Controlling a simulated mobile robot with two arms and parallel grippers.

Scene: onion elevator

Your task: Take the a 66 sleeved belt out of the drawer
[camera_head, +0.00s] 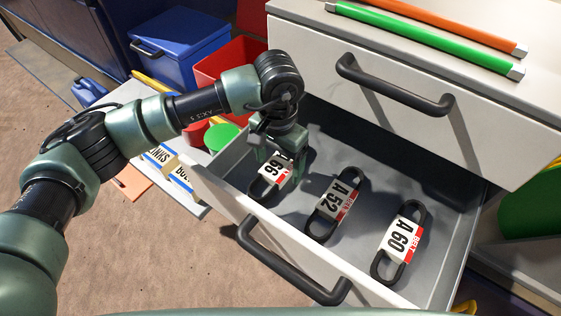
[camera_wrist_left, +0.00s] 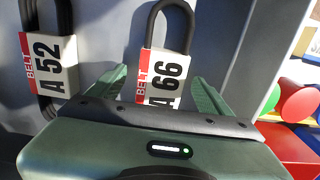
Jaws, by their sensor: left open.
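The A 66 belt (camera_head: 268,180) is a black loop in a white and red sleeve, lying at the left end of the open grey drawer (camera_head: 440,270). My left gripper (camera_head: 283,150) is over it and covers part of its label. In the left wrist view the A 66 belt (camera_wrist_left: 165,78) lies between the two open green fingers (camera_wrist_left: 155,90), with its black loop reaching past them. The fingers do not grip it; whether they touch it I cannot tell. My right gripper is in neither view.
The A 52 belt (camera_head: 335,205) and A 60 belt (camera_head: 401,243) lie to the right in the same drawer. The drawer's front has a black handle (camera_head: 290,265). A red bin (camera_head: 232,62) and blue box (camera_head: 180,45) stand behind.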

